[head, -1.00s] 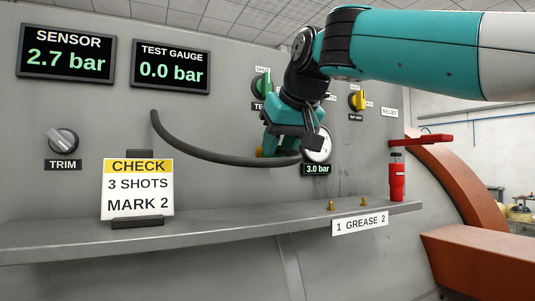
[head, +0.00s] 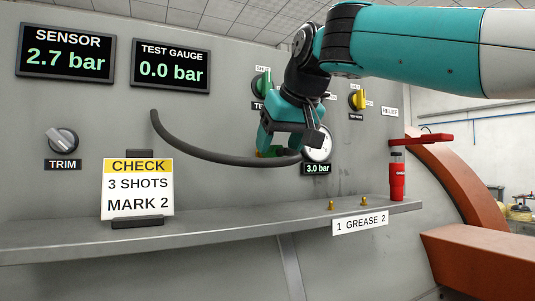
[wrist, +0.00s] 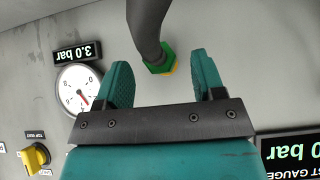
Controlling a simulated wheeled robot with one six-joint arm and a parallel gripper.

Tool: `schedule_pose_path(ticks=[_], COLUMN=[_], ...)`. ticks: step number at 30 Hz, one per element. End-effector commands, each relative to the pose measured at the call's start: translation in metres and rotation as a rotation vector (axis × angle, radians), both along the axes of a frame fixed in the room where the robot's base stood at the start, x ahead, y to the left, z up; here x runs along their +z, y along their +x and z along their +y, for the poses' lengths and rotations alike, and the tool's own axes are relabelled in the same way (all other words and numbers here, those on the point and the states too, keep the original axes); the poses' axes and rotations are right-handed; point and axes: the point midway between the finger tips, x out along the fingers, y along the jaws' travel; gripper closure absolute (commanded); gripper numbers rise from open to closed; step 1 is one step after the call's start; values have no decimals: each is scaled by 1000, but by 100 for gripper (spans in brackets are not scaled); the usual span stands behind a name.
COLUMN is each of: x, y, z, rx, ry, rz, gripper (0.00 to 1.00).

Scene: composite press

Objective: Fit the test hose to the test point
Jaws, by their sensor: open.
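The dark grey test hose (head: 215,157) loops from the panel and ends behind my gripper (head: 290,143). In the wrist view the hose (wrist: 148,25) comes down from the top and meets a green collar with yellow beneath it (wrist: 162,66) at the panel. This is where the test point appears to be, itself mostly hidden by the collar. My gripper (wrist: 160,70) is open, with a finger on each side of the collar in the picture. The fingers look clear of it. The test gauge display (head: 171,66) reads 0.0 bar.
The sensor display (head: 65,55) reads 2.7 bar. A round dial (head: 318,143) with a 3.0 bar readout sits beside my gripper. Green (head: 262,84) and yellow (head: 358,100) knobs are above. A ledge (head: 270,224) bears a CHECK card (head: 138,188) and grease nipples.

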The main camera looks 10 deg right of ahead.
Motion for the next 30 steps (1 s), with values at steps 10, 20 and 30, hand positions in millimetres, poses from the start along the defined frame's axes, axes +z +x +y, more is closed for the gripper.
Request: schedule_pose_path(ticks=[10, 20, 30], x=[63, 116, 73], y=[-51, -98, -105], z=[-13, -27, -34], rx=[4, 4, 21], ry=[4, 2, -64], rz=[-3, -1, 24], gripper=[37, 37, 37])
